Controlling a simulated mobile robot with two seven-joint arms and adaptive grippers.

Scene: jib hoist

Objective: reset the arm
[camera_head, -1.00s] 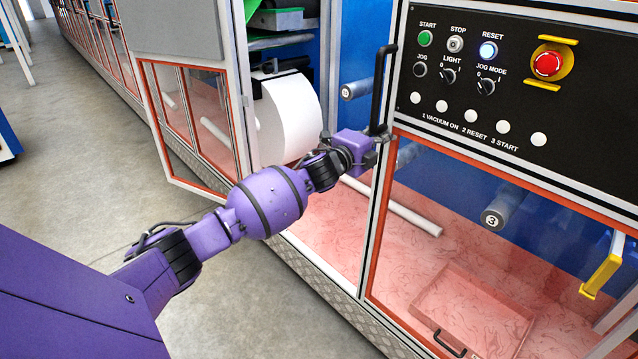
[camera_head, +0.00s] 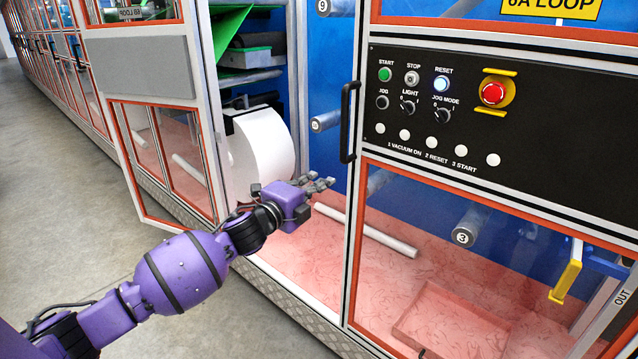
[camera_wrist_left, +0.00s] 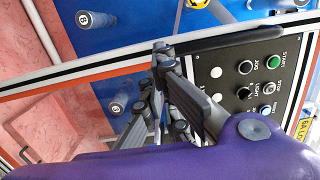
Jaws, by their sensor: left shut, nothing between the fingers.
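My left arm reaches in from the lower left in the head view. Its purple wrist ends in my left gripper (camera_head: 322,184), which is shut and empty in front of the machine's opening, to the left of the black door handle (camera_head: 349,122) and apart from it. In the left wrist view the gripper's fingers (camera_wrist_left: 165,100) show close together, with the control panel (camera_wrist_left: 250,85) behind them. The panel (camera_head: 470,125) also shows in the head view, with a lit RESET button (camera_head: 441,84). My right gripper is in neither view.
An open door (camera_head: 150,110) stands to the left of the opening. A large white paper roll (camera_head: 262,150) sits inside, and a white bar (camera_head: 365,231) lies on the pinkish floor. A red emergency stop (camera_head: 493,93) is on the panel. Grey floor at left is free.

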